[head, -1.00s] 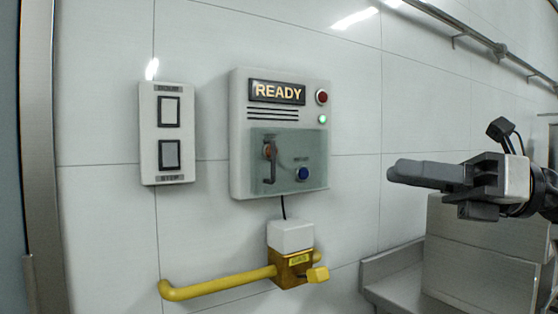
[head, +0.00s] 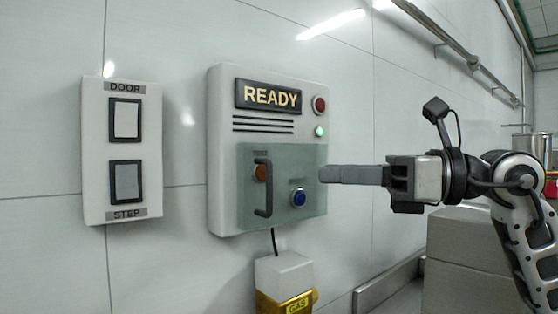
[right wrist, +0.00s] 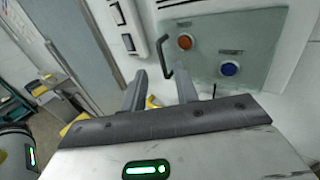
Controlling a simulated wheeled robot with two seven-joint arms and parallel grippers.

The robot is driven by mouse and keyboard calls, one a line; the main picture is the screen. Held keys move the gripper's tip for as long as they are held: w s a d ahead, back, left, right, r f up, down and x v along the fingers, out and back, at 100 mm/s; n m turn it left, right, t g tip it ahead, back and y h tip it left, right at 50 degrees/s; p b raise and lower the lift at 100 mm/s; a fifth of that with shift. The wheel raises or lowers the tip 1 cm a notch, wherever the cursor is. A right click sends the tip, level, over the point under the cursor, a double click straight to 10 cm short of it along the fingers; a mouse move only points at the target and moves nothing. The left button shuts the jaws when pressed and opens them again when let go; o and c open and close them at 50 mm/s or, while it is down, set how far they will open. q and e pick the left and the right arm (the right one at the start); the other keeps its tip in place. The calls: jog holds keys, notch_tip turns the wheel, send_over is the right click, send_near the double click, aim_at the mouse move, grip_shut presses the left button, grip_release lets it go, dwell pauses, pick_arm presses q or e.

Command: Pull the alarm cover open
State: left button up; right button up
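The alarm cover (head: 284,165) is a translucent greenish panel on the lower front of the grey READY box (head: 222,150), and it looks shut. A dark upright bar handle (head: 267,192) is on its left side. An orange-brown button (head: 260,173) and a blue button (head: 298,197) show behind it. My right gripper (head: 323,174) points left, in front of the cover's right edge in the picture, apart from the handle. In the right wrist view its two fingers (right wrist: 161,90) are spread with nothing between them, and the handle (right wrist: 167,61) lies beyond the fingertips. My left gripper is not in view.
A DOOR/STEP switch panel (head: 92,150) is on the wall at left. Below the box are a white block (head: 284,272) and a yellow GAS fitting (head: 285,302). A grey box-like unit (head: 465,260) stands at right. The wall between panel and box is bare.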

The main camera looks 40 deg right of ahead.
aim_at(280, 172)
jog(key=shift+p+x, duration=1.75)
jog(key=shift+x, duration=2.55)
grip_shut()
